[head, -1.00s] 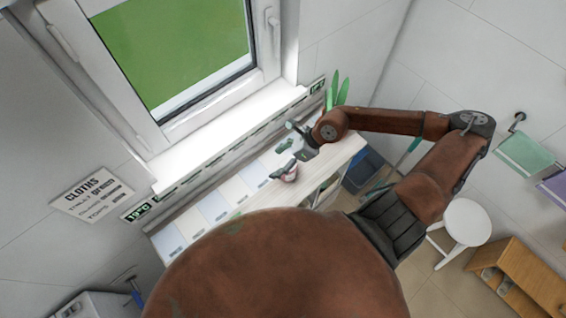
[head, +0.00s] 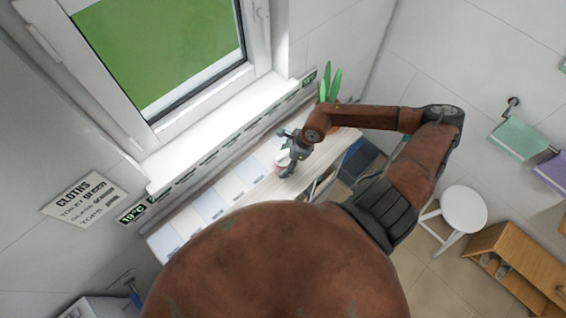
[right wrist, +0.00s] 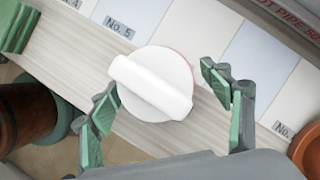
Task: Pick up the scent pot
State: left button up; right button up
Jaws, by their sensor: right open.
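The scent pot (right wrist: 152,82) is a round pot with a white lid and a thick white bar across its top; a little pink shows at its rim. It stands upright on the wood-grained cart top. In the head view the pot (head: 282,160) is small and partly hidden by my right gripper (head: 287,154). In the right wrist view my right gripper (right wrist: 166,98) is open, its green-padded fingers on either side of the pot. A gap shows on the right; the left finger is very close, and I cannot tell whether it touches. My left gripper is not in view.
The cart top (right wrist: 55,68) has pale panels marked with numbers, including No. 5. A green plant (head: 329,84) stands at the far end, near the wall and window. A white stool (head: 463,207) and a wooden shelf (head: 520,265) are at the right.

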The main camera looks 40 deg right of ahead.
jog(key=shift+w+a+f, duration=0.15)
jog(key=shift+f, duration=0.25)
jog(key=shift+c, duration=0.8)
jog(key=c, duration=1.4)
jog(key=shift+r, duration=0.1)
